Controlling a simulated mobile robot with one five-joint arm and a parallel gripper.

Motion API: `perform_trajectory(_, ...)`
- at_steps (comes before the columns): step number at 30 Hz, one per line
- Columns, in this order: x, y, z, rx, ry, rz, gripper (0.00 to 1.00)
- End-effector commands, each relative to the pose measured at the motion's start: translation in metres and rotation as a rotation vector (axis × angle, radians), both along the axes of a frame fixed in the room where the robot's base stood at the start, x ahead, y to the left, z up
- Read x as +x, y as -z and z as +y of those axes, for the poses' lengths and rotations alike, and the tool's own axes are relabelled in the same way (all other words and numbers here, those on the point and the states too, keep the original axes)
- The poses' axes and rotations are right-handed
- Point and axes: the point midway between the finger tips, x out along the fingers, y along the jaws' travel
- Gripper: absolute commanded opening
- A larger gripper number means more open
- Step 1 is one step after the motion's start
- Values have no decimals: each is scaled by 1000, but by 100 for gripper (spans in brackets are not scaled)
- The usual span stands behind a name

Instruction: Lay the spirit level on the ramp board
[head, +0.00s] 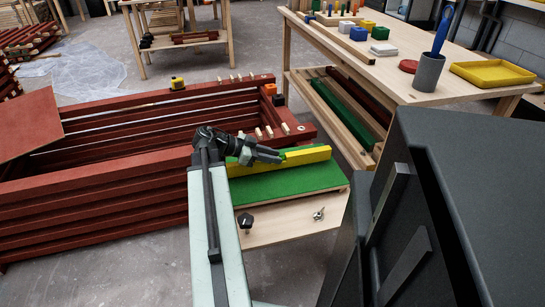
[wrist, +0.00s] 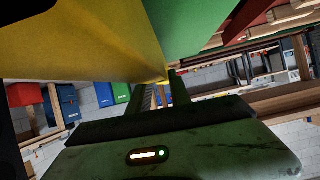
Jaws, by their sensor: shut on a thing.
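The spirit level (head: 308,156) is a long yellow bar in the head view. It runs along the far edge of the green-topped ramp board (head: 285,184), which stands on a pale wooden box with knobs. My gripper (head: 281,157) is shut on the spirit level around its middle. In the wrist view the spirit level (wrist: 90,40) fills the upper left, close to my gripper (wrist: 162,88). A green surface, apparently the ramp board (wrist: 190,25), shows beside it. I cannot tell whether the spirit level touches the board.
Stacked dark red battens (head: 110,195) fill the left, with a tape measure (head: 177,83) on top. A workbench (head: 440,98) at the right holds a grey cup (head: 428,73) and a yellow tray (head: 492,73). A large dark body blocks the lower right. Grey floor shows beyond the battens.

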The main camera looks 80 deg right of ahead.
Motion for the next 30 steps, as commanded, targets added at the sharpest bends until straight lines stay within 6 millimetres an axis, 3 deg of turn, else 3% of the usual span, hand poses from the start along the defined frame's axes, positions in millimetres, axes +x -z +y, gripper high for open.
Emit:
perform_trajectory(25, 1, 11, 0, 0, -1, 1, 0)
perform_trajectory(26, 1, 10, 0, 0, -1, 1, 32)
perform_trajectory(27, 1, 10, 0, 0, -1, 1, 44)
perform_trajectory(28, 1, 10, 0, 0, -1, 1, 50)
perform_trajectory(30, 1, 10, 0, 0, -1, 1, 50)
